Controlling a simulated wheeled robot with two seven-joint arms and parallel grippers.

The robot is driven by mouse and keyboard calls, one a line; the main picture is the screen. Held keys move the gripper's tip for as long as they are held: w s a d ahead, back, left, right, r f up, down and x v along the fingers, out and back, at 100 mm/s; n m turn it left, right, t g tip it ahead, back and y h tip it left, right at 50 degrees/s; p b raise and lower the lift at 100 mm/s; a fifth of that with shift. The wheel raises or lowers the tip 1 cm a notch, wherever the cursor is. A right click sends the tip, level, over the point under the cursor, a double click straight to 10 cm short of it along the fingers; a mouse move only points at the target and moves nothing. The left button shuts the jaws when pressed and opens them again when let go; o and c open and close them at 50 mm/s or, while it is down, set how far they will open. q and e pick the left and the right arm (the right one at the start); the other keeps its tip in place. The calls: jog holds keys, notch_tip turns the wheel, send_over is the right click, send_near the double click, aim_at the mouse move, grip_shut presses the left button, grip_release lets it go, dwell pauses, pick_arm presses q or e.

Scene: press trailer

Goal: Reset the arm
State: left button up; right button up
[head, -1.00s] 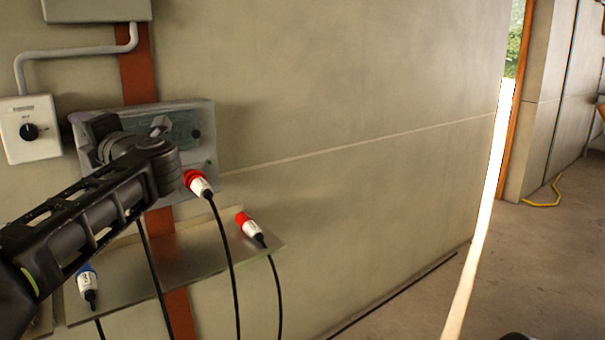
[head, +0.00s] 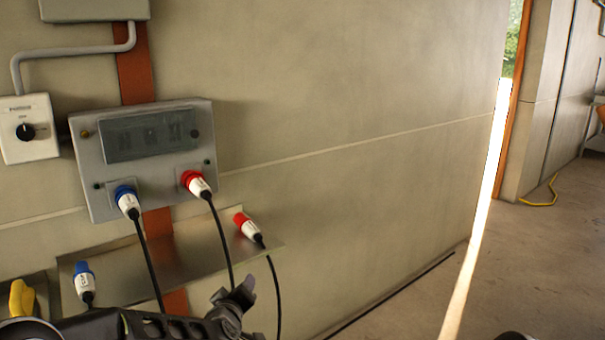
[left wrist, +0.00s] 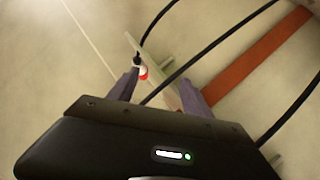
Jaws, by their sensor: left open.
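My left arm comes in low along the bottom of the head view. Its gripper (head: 236,300) is below the metal shelf (head: 180,243), in front of the wall. In the left wrist view the left gripper (left wrist: 163,95) has its two fingers apart with nothing held between them. The shelf edge and a red and white plug (left wrist: 141,72) show beyond the fingers. My right gripper is not in view.
A grey socket box (head: 150,150) on the wall holds a blue plug (head: 127,201) and a red plug (head: 196,184), with cables hanging. Another red plug (head: 248,226) and blue plug (head: 85,282) are at the shelf. A switch box (head: 28,130) is left.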

pick_arm(q)
jog(key=s+d+f+m+g+h, duration=0.2)
jog(key=s+d+f+m+g, duration=0.1)
jog(key=s+f, duration=0.65)
jog(key=s+d+f+m+g+h, duration=0.1)
jog(key=s+d+f+m+g, duration=0.2)
jog(key=s+f, duration=0.7)
jog(key=s+d+f+g, duration=0.1)
jog(key=s+f+g, duration=0.2)
jog(key=s+f, duration=0.5)
jog(key=s+d+f+g+h, duration=0.1)
jog(key=s+f+g, duration=0.3)
jog(key=s, duration=1.1)
notch_tip(320, 180, down, 4)
jog(key=shift+r+m+g+p, duration=0.15)
jog(key=shift+m+g+p, duration=0.15)
jog(key=shift+m+p, duration=0.1)
jog(key=shift+d, duration=0.1)
